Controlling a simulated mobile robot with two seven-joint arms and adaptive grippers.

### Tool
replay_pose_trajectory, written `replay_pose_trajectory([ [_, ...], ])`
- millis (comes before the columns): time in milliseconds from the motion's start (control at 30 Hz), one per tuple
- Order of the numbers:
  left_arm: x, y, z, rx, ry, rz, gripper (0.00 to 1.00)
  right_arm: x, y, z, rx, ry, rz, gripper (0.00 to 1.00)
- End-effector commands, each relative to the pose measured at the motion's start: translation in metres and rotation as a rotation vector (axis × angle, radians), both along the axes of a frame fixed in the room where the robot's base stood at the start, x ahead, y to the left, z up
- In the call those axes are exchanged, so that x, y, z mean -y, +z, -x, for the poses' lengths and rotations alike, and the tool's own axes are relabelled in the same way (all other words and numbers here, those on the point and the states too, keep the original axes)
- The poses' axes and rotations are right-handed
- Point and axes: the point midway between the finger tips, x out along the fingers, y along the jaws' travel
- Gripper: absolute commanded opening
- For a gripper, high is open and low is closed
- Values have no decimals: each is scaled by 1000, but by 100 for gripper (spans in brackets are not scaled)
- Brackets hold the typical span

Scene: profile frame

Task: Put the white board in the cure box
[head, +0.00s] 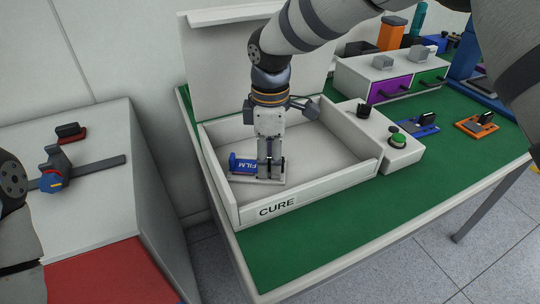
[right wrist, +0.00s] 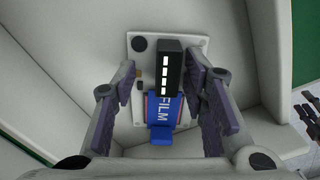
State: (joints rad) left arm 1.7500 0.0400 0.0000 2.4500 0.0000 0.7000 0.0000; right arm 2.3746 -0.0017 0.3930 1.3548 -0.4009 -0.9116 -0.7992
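The white board (head: 240,178) lies on the floor of the cure box (head: 325,191), near its front left corner. It carries a blue part marked FILM (head: 242,165) and a black upright block with white marks (right wrist: 168,72). In the right wrist view the board (right wrist: 144,64) shows beneath my fingers. My right gripper (head: 270,168) reaches down into the box over the board. Its fingers (right wrist: 168,105) stand apart on both sides of the black block, with gaps showing. My left gripper is out of view; part of my left arm is at the left edge.
The box lid (head: 225,70) stands open behind it. A control unit with a green button (head: 397,140) adjoins the box on the right. Blue (head: 418,127) and orange (head: 477,125) fixtures and a drawer unit (head: 350,81) stand farther right. The green tabletop's front (head: 330,232) is clear.

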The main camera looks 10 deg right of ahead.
Motion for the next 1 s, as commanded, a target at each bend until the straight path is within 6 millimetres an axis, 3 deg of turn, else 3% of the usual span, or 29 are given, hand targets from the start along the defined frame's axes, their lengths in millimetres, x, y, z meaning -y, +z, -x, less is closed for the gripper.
replay_pose_trajectory([
  [133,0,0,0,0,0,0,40,0,1,0,0,0,0,40],
  [233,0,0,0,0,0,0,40,0,12,-1,3,-1,-1,40],
  [500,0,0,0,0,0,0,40,0,83,-1,5,0,-1,40],
  [633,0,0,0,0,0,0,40,0,108,0,2,0,0,40],
  [800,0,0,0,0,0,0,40,0,120,1,-1,1,0,40],
  [1000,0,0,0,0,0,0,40,0,120,1,-1,0,0,40],
])
